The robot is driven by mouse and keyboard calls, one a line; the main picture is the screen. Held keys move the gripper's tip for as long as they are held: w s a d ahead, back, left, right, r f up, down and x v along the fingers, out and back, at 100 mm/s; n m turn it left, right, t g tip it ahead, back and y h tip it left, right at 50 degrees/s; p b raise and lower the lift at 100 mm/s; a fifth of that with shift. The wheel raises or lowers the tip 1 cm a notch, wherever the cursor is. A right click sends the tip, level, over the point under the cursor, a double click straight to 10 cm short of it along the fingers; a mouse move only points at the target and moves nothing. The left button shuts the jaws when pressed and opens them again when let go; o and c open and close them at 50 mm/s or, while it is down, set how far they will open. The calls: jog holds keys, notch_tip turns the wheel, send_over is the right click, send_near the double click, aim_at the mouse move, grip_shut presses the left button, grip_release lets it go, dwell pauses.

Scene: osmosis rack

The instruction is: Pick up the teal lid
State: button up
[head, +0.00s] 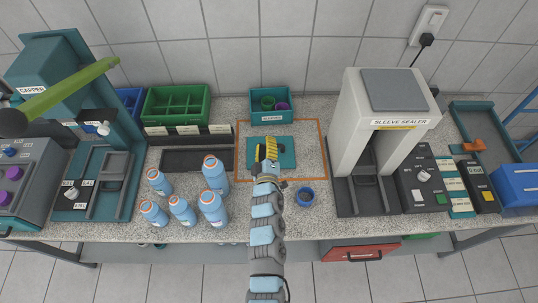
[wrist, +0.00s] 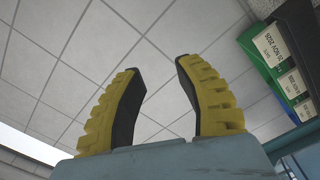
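My gripper (head: 267,148), with yellow ribbed fingers, is over the middle of the bench in the head view, in front of a flat teal mat (head: 287,158). In the wrist view my gripper (wrist: 160,90) is open, its two fingers well apart with nothing between them. I cannot make out a separate teal lid. A teal bin (head: 270,119) behind the mat holds a green and a purple round piece. My arm and fingers hide part of the mat.
Several light blue bottles (head: 213,207) stand left of my arm. The capper (head: 60,85) is at far left, with a green bin (head: 177,104) beside it. The sleeve sealer (head: 390,105) stands right. An orange outline (head: 323,150) surrounds the mat on mostly clear bench.

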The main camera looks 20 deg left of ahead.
jog(key=w+f+n+g+h+b, duration=0.1)
jog(key=f+h, duration=0.1)
jog(key=f, duration=0.1)
jog(key=w+a+f+n+g+h+b, duration=0.1)
jog(key=f+h, duration=0.1)
jog(key=f, duration=0.2)
jog(key=w+a+f+n+g+h+b, duration=0.1)
jog(key=w+f+h+b, duration=0.1)
jog(key=f, duration=0.2)
jog(key=shift+a+n+g, duration=0.1)
jog(key=shift+n+g, duration=0.2)
jog(key=shift+g, duration=0.1)
jog(key=shift+d+f+g+h+b, duration=0.35)
jog(key=shift+f+g+h+b, duration=0.1)
jog(key=shift+h, duration=0.45)
jog(key=shift+x, duration=1.05)
jog(key=shift+w+f, duration=0.3)
jog(key=shift+f, duration=0.05)
jog(key=shift+w+a+f, duration=0.25)
jog(key=shift+w+f, duration=0.35)
jog(key=shift+w, duration=0.3)
jog(key=shift+b+x, duration=0.65)
jog(key=shift+x, duration=0.5)
jog(key=shift+c, duration=0.2)
grip_shut()
